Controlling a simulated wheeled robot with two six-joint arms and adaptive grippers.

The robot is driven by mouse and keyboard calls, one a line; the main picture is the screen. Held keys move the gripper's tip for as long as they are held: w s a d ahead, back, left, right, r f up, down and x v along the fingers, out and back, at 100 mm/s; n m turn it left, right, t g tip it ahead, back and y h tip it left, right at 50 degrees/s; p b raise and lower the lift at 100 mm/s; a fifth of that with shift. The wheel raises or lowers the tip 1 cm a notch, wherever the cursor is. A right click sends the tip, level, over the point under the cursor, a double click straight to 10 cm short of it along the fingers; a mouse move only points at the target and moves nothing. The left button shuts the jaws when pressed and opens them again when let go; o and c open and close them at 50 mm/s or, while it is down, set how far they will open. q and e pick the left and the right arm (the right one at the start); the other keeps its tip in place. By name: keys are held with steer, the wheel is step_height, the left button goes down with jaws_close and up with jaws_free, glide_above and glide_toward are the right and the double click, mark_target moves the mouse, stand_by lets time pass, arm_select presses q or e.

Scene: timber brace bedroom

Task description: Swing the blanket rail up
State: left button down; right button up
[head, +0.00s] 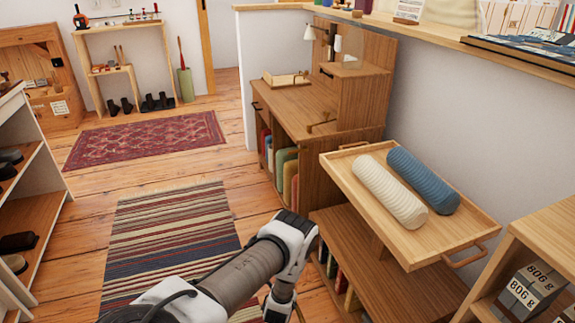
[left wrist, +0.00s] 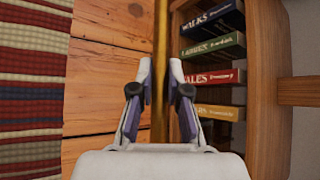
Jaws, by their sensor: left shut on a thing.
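The blanket rail appears to be the thin brass bar (left wrist: 160,35) that runs up the middle of the left wrist view. It passes between the two fingers of my left gripper (left wrist: 160,72), which are closed in on it. The rail lies in front of a low wooden bookshelf, along its open side. In the head view my left arm reaches down to the front of this shelf, and the wrist (head: 290,240) hides most of the rail. The fingertips do not show there. My right gripper is in neither view.
A wooden tray (head: 452,243) with a cream roll (head: 389,190) and a blue roll (head: 423,180) is above the low shelf (head: 345,235). Books (left wrist: 213,78) stand inside the shelf. A striped rug (head: 165,240) covers the floor to the left. A desk (head: 300,105) stands behind.

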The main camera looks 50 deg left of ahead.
arm_select(q)
steer(key=c, duration=1.4)
jaws_free()
steer(key=shift+w, duration=0.1)
steer(key=v, duration=1.2)
